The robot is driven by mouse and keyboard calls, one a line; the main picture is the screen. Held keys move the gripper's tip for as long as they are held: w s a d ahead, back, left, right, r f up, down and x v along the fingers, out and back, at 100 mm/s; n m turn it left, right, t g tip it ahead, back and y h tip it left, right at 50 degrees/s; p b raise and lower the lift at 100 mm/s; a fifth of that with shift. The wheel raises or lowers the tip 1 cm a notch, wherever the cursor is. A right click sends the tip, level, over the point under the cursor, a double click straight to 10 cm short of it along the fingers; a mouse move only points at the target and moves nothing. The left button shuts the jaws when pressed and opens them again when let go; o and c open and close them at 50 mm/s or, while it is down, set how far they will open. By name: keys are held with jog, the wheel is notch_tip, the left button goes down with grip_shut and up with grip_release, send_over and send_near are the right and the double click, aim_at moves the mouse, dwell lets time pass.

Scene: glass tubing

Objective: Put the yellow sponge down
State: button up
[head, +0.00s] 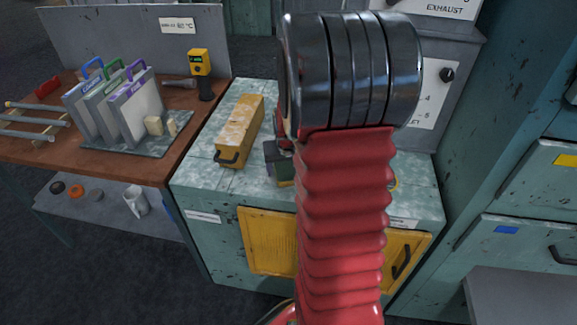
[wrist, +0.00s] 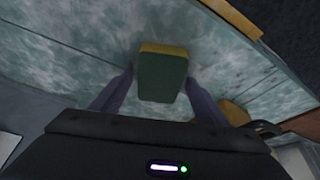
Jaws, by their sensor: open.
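The sponge (wrist: 162,75), dark green with a yellow layer along one edge, is on or just above the mottled green cabinet top (wrist: 75,60) in the wrist view. My gripper (wrist: 159,80) is open around it, one finger on each side, with a narrow gap showing at the fingertips. In the head view my red arm hides most of the gripper, and only a small dark and yellowish patch shows left of the arm. Whether the sponge's underside fully touches the top is hard to tell.
A long worn yellow box (head: 241,130) with a black handle lies on the cabinet top to the left. A brown workbench (head: 165,160) with upright folders (head: 125,105) stands further left. A grey exhaust unit (head: 440,75) is behind. Bare cabinet top surrounds the sponge.

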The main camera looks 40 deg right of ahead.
jog(key=v, duration=1.2)
jog(key=shift+f, duration=0.1)
dwell(0.4)
jog(key=s+a+r+n+t, duration=0.1)
jog(key=a+r+n, duration=0.15)
jog(key=a, duration=0.45)
jog(key=s+a+r+n, duration=0.15)
jog(key=a+r, duration=0.25)
jog(key=a, duration=0.4)
jog(key=s+a+r+n+t+y, duration=0.1)
jog(key=s+a+r+n+y, duration=0.1)
jog(key=s+a, duration=0.8)
jog(key=a, duration=0.3)
jog(key=shift+s+n, duration=0.15)
jog(key=shift+n, duration=0.15)
jog(key=shift+d, duration=0.1)
